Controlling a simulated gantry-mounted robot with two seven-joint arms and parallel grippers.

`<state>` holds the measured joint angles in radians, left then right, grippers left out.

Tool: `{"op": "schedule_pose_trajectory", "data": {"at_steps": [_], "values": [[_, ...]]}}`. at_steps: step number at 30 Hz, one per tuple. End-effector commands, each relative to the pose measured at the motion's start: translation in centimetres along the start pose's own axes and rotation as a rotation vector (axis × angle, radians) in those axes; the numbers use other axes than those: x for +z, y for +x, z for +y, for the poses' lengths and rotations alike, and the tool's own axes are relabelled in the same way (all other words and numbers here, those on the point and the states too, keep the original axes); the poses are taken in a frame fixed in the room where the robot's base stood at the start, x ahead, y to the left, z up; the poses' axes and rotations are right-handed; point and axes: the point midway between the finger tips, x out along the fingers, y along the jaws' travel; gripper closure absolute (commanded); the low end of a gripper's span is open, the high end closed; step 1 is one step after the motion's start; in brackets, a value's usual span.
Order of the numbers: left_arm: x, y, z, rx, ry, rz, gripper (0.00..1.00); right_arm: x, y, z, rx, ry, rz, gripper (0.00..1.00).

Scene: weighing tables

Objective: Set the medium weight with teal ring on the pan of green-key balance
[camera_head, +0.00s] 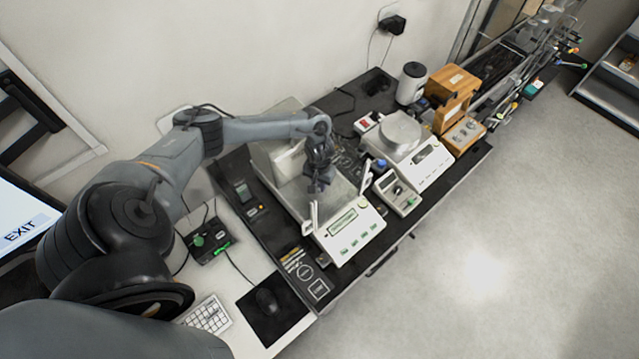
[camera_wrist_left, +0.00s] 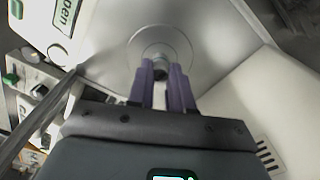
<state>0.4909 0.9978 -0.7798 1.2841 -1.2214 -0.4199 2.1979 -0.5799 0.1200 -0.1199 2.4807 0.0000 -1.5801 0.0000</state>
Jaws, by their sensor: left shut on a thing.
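The green-key balance (camera_head: 352,232) stands on the dark bench, with a lit display, a row of green keys and a weighing chamber behind. My left gripper (camera_head: 319,186) is inside or just above that chamber, pointing down. The round metal pan (camera_wrist_left: 143,40) lies just beyond the fingertips. I cannot tell whether the weight touches it. My right gripper is not in view.
A second balance (camera_head: 433,172) with a round metal top stands to the right. A small meter (camera_head: 397,193) sits between the balances. A wooden box (camera_head: 452,84) and a wooden block (camera_head: 465,133) stand beyond. A mouse (camera_head: 266,301) and keypad (camera_head: 207,315) lie at the near left.

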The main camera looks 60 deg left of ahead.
Motion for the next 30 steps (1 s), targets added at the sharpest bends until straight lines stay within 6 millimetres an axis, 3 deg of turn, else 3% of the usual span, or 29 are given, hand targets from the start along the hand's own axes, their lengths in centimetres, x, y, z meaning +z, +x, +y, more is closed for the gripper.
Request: {"op": "schedule_pose_trajectory", "data": {"at_steps": [10, 11, 15, 25, 30], "values": [[0.0, 0.2, 0.0, 0.001, -0.001, 0.001, 1.0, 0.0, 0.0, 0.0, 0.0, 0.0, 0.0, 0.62], [-0.1, 0.2, 0.0, 0.001, -0.001, 0.001, 0.77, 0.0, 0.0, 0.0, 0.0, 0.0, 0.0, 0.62], [-0.1, 0.2, 0.0, 0.001, 0.0, 0.001, 0.56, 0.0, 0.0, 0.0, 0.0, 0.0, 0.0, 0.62], [-0.1, 0.1, 0.0, 0.001, 0.0, 0.001, 0.55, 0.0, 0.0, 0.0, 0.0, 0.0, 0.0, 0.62], [-0.1, -1.3, 0.0, 0.001, -0.001, 0.003, 0.55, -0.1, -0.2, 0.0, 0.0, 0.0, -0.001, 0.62]]}}
